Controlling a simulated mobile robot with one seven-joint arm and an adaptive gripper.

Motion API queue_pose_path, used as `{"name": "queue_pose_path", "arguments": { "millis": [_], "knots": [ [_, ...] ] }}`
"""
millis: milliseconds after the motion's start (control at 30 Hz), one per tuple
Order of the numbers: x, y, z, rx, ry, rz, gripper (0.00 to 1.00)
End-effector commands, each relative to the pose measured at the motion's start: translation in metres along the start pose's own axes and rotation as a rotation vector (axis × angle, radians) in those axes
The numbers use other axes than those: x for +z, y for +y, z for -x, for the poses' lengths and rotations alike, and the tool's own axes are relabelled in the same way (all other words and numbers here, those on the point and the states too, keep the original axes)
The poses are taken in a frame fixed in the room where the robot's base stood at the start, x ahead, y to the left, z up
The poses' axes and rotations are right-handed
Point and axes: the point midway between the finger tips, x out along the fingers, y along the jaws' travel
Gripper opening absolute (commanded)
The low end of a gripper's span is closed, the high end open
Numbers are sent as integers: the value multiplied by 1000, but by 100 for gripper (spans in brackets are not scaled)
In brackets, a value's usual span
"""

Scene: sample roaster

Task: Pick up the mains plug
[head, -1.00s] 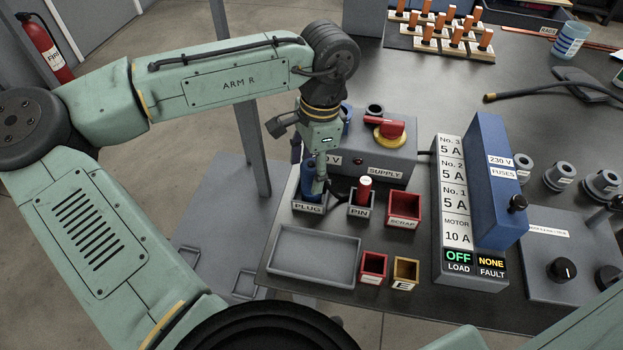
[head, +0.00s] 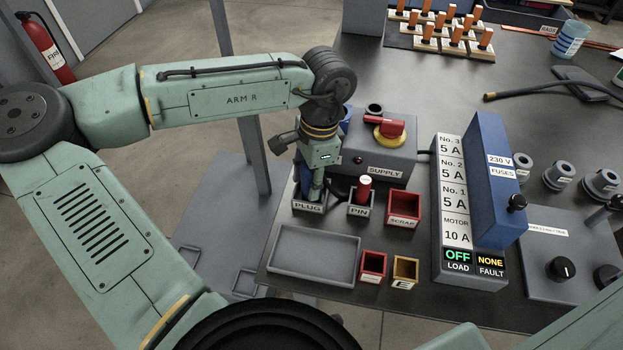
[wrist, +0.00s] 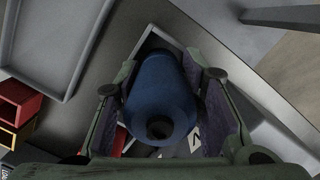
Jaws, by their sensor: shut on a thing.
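The mains plug is a blue cylindrical body (wrist: 158,100) with a dark hole in its near end, seen in the wrist view between my fingers. It stands in the grey holder labelled PLUG (head: 308,207), near the table's left edge. In the head view my gripper (head: 315,190) points down into this holder and hides most of the plug. In the wrist view my gripper (wrist: 163,105) has a finger on each side of the blue body and is shut on it. The plug's lower end is hidden inside the holder.
The PIN holder (head: 358,210) with a red-topped pin stands close on the right, then the red SCRAP bin (head: 404,222). The grey supply box (head: 380,160) with a red switch is behind. An empty grey tray (head: 313,258) lies in front.

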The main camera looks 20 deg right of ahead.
Motion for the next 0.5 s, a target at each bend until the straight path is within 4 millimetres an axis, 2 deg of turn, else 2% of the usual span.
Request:
{"name": "queue_pose_path", "arguments": {
  "millis": [400,500],
  "knots": [
    [0,0,0,0,0,0,2],
    [0,0,0,0,0,0,2]
  ]
}}
